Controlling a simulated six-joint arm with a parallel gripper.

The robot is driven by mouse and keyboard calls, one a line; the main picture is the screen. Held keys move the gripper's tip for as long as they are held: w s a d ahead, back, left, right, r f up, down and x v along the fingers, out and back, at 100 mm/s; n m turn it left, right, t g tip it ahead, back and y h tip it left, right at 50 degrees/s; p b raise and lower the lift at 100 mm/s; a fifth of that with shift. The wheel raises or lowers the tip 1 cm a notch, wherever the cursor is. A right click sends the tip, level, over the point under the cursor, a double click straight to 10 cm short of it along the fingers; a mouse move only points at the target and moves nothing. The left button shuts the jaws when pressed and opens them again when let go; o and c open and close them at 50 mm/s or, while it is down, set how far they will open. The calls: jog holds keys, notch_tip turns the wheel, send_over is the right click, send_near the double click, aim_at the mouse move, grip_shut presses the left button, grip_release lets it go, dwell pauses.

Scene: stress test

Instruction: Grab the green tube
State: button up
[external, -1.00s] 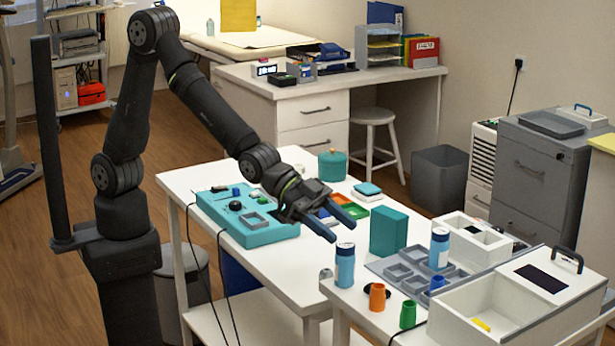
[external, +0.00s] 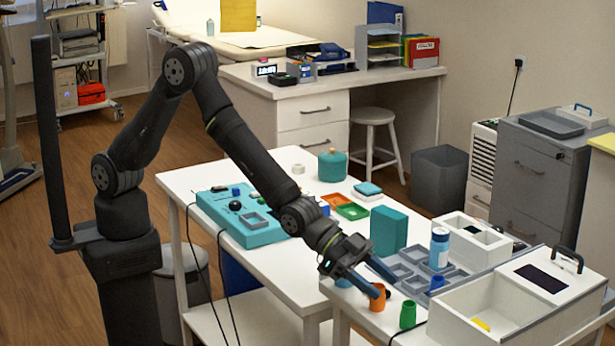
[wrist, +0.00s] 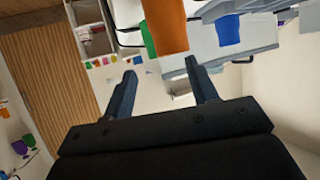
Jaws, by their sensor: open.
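The green tube (external: 407,315) stands upright near the front edge of the right-hand white table, right of the orange tube (external: 378,304). My gripper (external: 388,287) is open and points down to the right. In the external view its fingers overlap the top of the orange tube, up and left of the green tube; I cannot tell if they touch. In the wrist view the orange tube (wrist: 166,24) is beyond the fingers (wrist: 161,70) and covers part of the green tube (wrist: 148,38). Nothing shows between the fingers.
A blue cup (external: 437,282) and a blue-and-white can (external: 439,249) stand by a grey compartment tray (external: 410,283). Another blue can (external: 343,283) is mostly hidden behind my gripper. A white open box (external: 455,329) is right of the green tube. A teal block (external: 388,231) stands behind.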

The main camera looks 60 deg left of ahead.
aim_at(404, 302)
jog(key=shift+s+d+r+x, duration=0.1)
jog(key=shift+x, duration=1.45)
jog(key=shift+s+d+r+x, duration=0.1)
jog(key=shift+r+x, duration=0.05)
jog(key=shift+x, duration=1.4)
jog(key=c, duration=1)
